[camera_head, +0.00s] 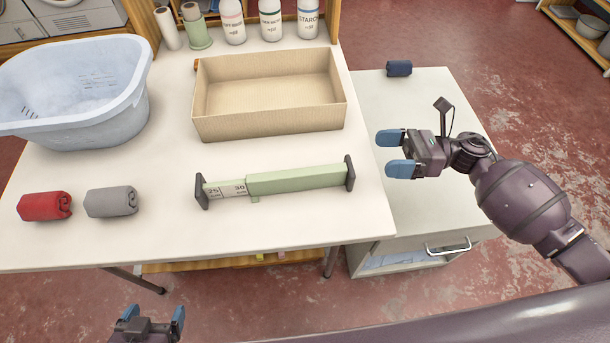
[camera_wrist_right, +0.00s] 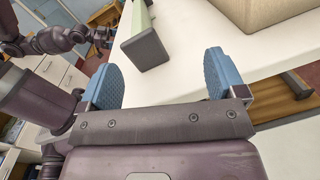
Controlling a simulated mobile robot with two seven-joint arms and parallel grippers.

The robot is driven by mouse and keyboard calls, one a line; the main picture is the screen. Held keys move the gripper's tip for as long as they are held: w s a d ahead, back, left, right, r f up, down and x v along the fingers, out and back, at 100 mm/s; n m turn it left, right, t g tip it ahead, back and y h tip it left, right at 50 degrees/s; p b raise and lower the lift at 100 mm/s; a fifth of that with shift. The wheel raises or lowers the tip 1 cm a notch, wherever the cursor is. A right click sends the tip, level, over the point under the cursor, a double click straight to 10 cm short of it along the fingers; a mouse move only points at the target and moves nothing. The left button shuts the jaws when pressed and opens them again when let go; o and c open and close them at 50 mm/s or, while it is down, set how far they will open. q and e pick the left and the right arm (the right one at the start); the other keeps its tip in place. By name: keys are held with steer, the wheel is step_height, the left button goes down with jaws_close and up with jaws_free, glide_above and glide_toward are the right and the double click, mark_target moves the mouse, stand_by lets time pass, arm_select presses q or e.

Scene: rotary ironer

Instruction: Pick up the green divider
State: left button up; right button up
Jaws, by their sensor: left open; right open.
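The green divider (camera_head: 296,180) lies on the white table in front of the cardboard tray. It has dark end plates and a white scale strip marked 25 and 30 at its left part. In the right wrist view, its near dark end plate (camera_wrist_right: 145,50) shows ahead, beyond the fingers. My right gripper (camera_head: 386,153) is open and empty, right of the divider's right end and apart from it. My left gripper (camera_head: 154,316) is open and empty at the bottom edge, in front of the table; its lower part is cut off.
The open tray (camera_head: 270,124) stands behind the divider. A blue-white laundry basket (camera_head: 75,125), a red roll (camera_head: 45,206) and a grey roll (camera_head: 111,202) are on the left. Bottles (camera_head: 270,22) stand at the back. A side cabinet (camera_head: 370,120) holds a dark blue roll (camera_head: 399,68).

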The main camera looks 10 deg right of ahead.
mark_target(353, 168)
steer(key=a+n, duration=0.1)
steer(key=s+a+n+g, duration=0.1)
steer(key=a+n, duration=0.1)
steer(key=s+a+n+g, duration=0.1)
steer(key=a, duration=0.1)
steer(key=shift+s+a+n, duration=0.1)
steer(key=shift+s+n, duration=0.05)
steer(key=shift+n, duration=0.15)
steer(key=shift+s+a+p, duration=0.1)
steer(key=shift+a+p, duration=0.25)
steer(key=shift+a, duration=2.5)
steer(key=shift+f, duration=0.1)
steer(key=shift+c, duration=0.4)
